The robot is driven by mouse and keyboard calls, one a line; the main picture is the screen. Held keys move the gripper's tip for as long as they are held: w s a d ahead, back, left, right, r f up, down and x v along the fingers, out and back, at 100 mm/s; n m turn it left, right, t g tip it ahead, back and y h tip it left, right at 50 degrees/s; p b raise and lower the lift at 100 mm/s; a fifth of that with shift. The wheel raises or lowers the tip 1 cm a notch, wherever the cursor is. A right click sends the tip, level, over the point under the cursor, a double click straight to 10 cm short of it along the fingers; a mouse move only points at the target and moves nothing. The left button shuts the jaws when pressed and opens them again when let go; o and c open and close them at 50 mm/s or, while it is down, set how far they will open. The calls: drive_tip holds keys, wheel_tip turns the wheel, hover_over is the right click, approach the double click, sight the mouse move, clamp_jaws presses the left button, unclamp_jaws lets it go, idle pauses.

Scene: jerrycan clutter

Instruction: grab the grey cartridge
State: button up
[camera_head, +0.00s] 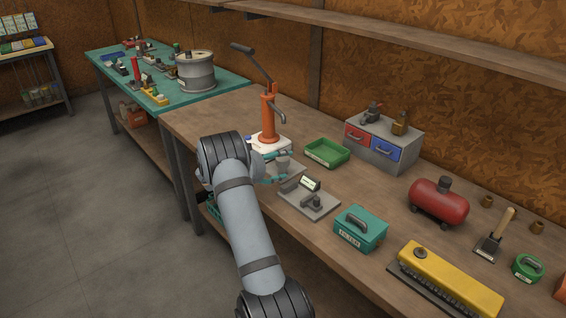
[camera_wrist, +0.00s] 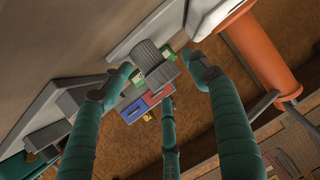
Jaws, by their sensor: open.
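The grey cartridge (camera_wrist: 152,64) is a ribbed grey cylinder in the wrist view, seen between and just beyond my fingertips. In the head view the cartridge (camera_head: 283,163) is a small upright grey cylinder on a flat grey plate by the front of the bench. My gripper (camera_wrist: 160,74) is open, with a teal finger on either side of the cartridge and a third finger below in the picture. In the head view my gripper (camera_head: 282,166) reaches the cartridge from the left; I cannot tell whether any finger touches it.
An orange hand pump (camera_head: 268,120) on a white base stands close behind my gripper. A green tray (camera_head: 327,153) and a drawer cabinet (camera_head: 385,143) lie beyond. A grey plate with a fitting (camera_head: 310,200) and a teal filter box (camera_head: 361,229) are to the right.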

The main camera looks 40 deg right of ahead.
drive_tip(key=shift+w, duration=0.1)
drive_tip(key=shift+c, duration=1.3)
drive_tip(key=c, duration=1.1)
drive_tip(key=shift+c, duration=0.4)
